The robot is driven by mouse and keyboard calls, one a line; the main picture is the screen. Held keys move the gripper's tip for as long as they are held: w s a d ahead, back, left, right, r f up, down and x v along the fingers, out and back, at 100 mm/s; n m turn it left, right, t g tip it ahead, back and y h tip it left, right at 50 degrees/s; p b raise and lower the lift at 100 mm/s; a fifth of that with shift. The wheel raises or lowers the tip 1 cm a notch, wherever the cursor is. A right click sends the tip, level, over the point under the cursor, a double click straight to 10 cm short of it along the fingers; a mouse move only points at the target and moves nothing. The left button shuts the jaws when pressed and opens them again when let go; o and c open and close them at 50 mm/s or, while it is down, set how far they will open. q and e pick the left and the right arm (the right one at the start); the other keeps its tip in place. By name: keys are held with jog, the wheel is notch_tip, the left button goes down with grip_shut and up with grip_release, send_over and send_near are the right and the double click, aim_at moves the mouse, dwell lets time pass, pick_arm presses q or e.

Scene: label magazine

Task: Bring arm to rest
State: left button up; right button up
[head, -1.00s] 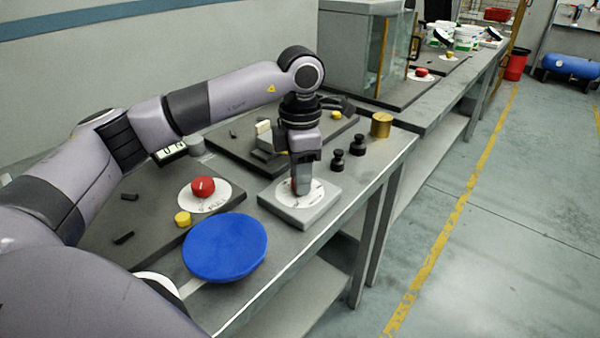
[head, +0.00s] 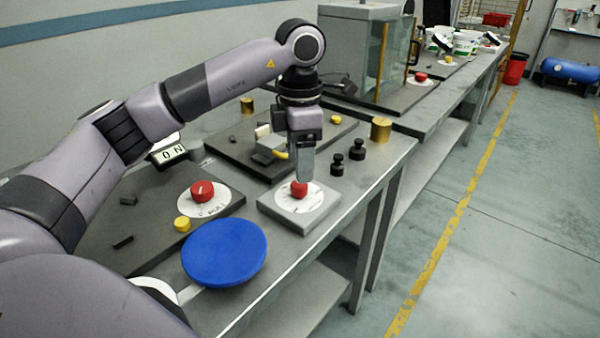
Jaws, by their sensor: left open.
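My left arm comes in from the left and reaches over the bench. Its gripper (head: 301,174) points down, open, just above a red knob (head: 299,188). The knob stands on a white dial on a grey square block (head: 314,217) near the bench's front edge. The fingertips overlap the knob's top in the picture, but the knob is not held. My right gripper is not in view.
A blue disc (head: 225,252), another red knob (head: 203,191) on a dial and a yellow button (head: 182,224) lie nearer. Two black weights (head: 347,160) and a brass cylinder (head: 381,129) stand right of the gripper. A glass cabinet (head: 365,50) stands behind.

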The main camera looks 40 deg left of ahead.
pick_arm(q)
jog(key=shift+r, duration=1.35)
